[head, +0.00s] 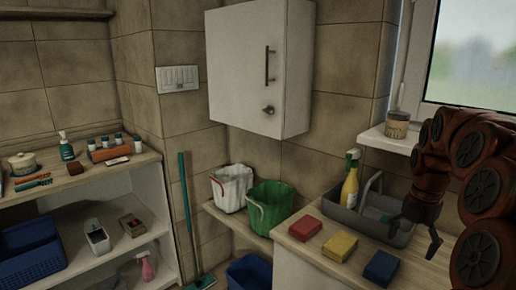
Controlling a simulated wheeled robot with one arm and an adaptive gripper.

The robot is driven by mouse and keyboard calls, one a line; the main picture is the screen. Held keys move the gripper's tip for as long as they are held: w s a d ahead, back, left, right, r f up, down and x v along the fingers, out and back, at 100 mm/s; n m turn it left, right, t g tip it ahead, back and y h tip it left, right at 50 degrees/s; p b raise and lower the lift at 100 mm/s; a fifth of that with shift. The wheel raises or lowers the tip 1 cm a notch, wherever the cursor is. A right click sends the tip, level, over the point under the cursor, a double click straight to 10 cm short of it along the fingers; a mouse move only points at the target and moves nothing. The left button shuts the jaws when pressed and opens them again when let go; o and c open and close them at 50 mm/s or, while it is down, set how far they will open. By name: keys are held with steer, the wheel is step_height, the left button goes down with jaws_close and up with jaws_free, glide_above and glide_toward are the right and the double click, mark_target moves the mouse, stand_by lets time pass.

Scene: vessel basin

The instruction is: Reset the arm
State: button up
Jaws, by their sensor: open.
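My arm shows in the head view at the right. My gripper (413,229) hangs pointing down over the right end of the grey caddy (345,216), its fingers spread apart and nothing between them. The blue sponge (381,267) lies on the counter below and left of the gripper. Whether the gripper touches the caddy cannot be told.
A yellow sponge (340,246) and a red sponge (305,227) lie on the counter. A yellow spray bottle (350,182) stands at the caddy. A green bucket (270,207) and a white bucket (231,187) stand left. A jar (397,125) sits on the sill.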

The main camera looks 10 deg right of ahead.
steer(key=s+a+r+m+p, duration=0.2)
steer(key=s+a+m, duration=0.25)
steer(key=a, duration=0.45)
steer(key=s+a+r+m+p, duration=0.25)
steer(key=a+m, duration=0.25)
steer(key=a, duration=0.5)
steer(key=s+a+f+m+g+p, duration=0.1)
steer(key=s+a+m+p, duration=0.1)
steer(key=s+a+m, duration=0.2)
steer(key=s+a+f+m+p, duration=0.1)
steer(key=s+a+m+p, duration=0.2)
steer(key=s+m, duration=0.6)
steer(key=s+a, duration=0.2)
steer(key=s, duration=0.2)
steer(key=shift+f+m+g, duration=0.35)
steer(key=shift+f+g, duration=0.05)
